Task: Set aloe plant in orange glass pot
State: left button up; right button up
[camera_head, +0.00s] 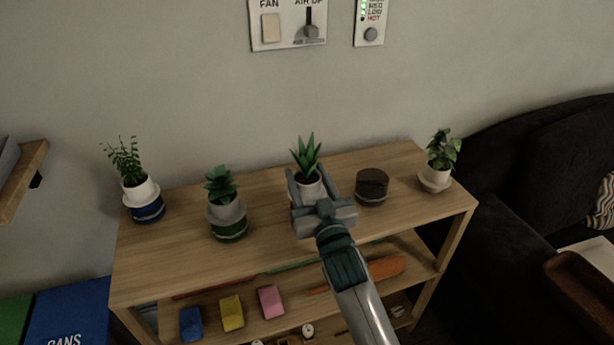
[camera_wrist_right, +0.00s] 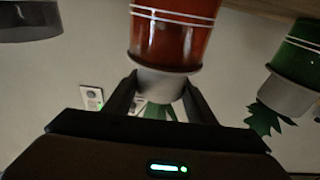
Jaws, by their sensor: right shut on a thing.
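The aloe plant (camera_head: 306,155) has spiky green leaves and a white pot, near the middle of the shelf top. My right gripper (camera_head: 308,190) is shut on its white pot, with a finger on each side. The right wrist view is upside down and shows the white pot (camera_wrist_right: 163,84) between the fingers. The orange glass pot (camera_wrist_right: 172,40) has white stripes, and the white pot's lower part sits inside its rim. In the head view my gripper hides most of the orange pot. My left gripper is not in view.
On the wooden shelf top (camera_head: 270,262) stand a blue pot (camera_head: 148,213) and a green pot (camera_head: 230,231) with plants at left. An empty dark glass pot (camera_head: 371,190) and a white-potted plant (camera_head: 437,180) stand at right. The front strip is clear.

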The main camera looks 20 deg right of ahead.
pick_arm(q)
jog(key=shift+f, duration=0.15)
pick_arm(e)
jog(key=shift+f, duration=0.2)
jog(key=o, duration=0.9)
jog(key=shift+c, duration=0.2)
jog(key=shift+s+f, duration=0.2)
jog(key=shift+s, duration=0.4)
jog(key=s, duration=0.4)
jog(key=s+f+b, duration=0.1)
jog(key=s, duration=0.2)
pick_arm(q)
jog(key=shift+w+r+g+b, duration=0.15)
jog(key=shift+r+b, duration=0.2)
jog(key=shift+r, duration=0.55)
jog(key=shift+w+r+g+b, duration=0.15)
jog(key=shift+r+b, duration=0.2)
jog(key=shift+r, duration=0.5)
pick_arm(e)
jog(key=s+f, duration=0.1)
jog(key=s, duration=0.8)
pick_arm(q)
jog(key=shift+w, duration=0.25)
pick_arm(e)
jog(key=shift+f, duration=0.1)
